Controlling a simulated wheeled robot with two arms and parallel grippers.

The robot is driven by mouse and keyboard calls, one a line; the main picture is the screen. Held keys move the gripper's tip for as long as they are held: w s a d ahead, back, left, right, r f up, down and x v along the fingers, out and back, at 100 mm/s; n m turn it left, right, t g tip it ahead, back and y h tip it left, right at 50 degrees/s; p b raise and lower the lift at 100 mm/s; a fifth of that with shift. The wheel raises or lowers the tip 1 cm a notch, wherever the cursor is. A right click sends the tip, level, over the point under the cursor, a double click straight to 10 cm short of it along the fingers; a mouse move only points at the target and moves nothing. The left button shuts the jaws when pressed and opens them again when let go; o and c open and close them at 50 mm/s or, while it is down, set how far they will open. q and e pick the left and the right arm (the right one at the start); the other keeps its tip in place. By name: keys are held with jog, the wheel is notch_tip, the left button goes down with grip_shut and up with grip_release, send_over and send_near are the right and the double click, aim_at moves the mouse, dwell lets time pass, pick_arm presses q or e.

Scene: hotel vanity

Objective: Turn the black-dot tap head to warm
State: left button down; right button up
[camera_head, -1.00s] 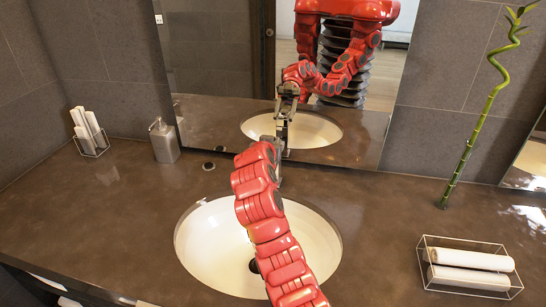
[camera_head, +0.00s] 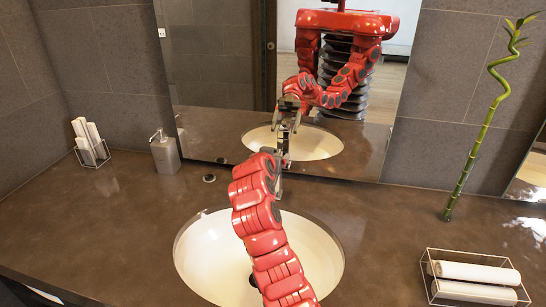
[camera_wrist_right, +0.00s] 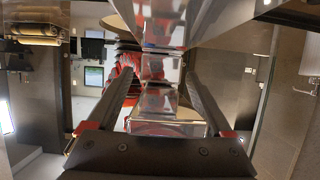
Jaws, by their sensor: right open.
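The chrome tap (camera_wrist_right: 158,103) fills the middle of the right wrist view, shiny and stepped in shape. No black dot can be made out on it. My right gripper (camera_wrist_right: 157,74) is open, with one dark finger on each side of the tap. I cannot tell whether either finger touches it. In the head view my red right arm hides most of the tap, and the right gripper (camera_head: 283,152) shows small at the back of the sink. My left gripper is not in view.
The white sink basin (camera_head: 205,258) lies under my arm. A mirror (camera_head: 215,95) stands close behind the tap. A soap dispenser (camera_head: 165,153) and a holder with white rolls (camera_head: 90,143) are at the left. A wire tray (camera_head: 478,296) and a bamboo stalk (camera_head: 470,160) are at the right.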

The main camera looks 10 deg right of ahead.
jog(key=b+v, duration=0.2)
jog(key=v, duration=1.5)
jog(key=shift+s, duration=0.15)
